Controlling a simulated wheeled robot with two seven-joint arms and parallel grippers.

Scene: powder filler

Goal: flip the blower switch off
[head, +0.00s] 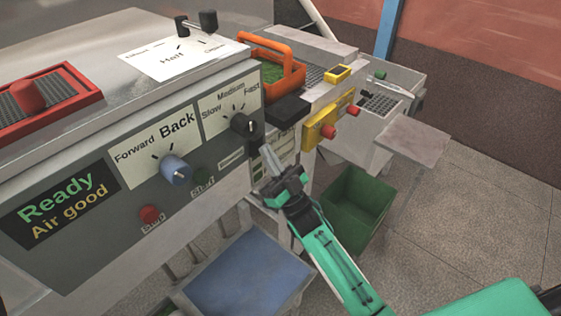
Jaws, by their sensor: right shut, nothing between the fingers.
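My right gripper (268,157) reaches in from the lower right, with its fingers shut and empty. Its fingertips are just right of the grey control panel's (115,230) right end, in front of a small light panel (289,143) with labels too small to read. I cannot tell which control is the blower switch; the gripper may hide part of it. On the grey panel are a black speed knob (243,124) marked Slow, Medium and Fast, a blue-grey Forward/Back knob (176,170), a red button (149,214) and a green button (203,174). My left gripper is out of view.
A display (60,204) reads "Ready" and "Air good". An orange-handled basket (294,72) and a black block (288,108) sit near the fingers. A yellow box with red buttons (329,125) projects behind. A green bin (355,205) and a blue-topped surface (248,275) are below.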

